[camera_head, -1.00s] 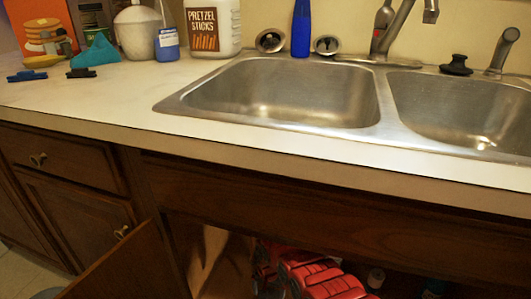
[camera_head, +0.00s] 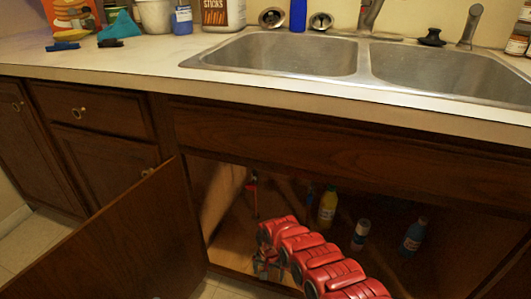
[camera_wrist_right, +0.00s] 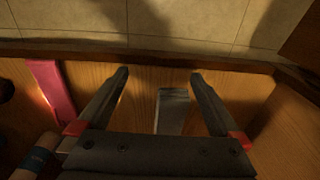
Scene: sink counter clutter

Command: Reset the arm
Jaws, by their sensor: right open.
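My right arm (camera_head: 310,255), red and segmented, reaches into the open cabinet under the sink in the head view. Its gripper (camera_head: 266,268) is low, near the cabinet's front edge, small and partly dark there. In the right wrist view the gripper (camera_wrist_right: 160,75) has its two dark fingers wide apart over the wooden cabinet floor (camera_wrist_right: 230,90). A grey block-like thing (camera_wrist_right: 172,110) shows between the fingers; I cannot tell whether it is held or what it is. My left gripper is not in view.
The open cabinet door (camera_head: 120,240) stands at the left. A yellow bottle (camera_head: 327,208), a white-capped container (camera_head: 360,235) and a teal bottle (camera_head: 413,237) stand inside. A pink strip (camera_wrist_right: 45,85) lies left of the fingers. The counter edge (camera_head: 300,100) is above the arm.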

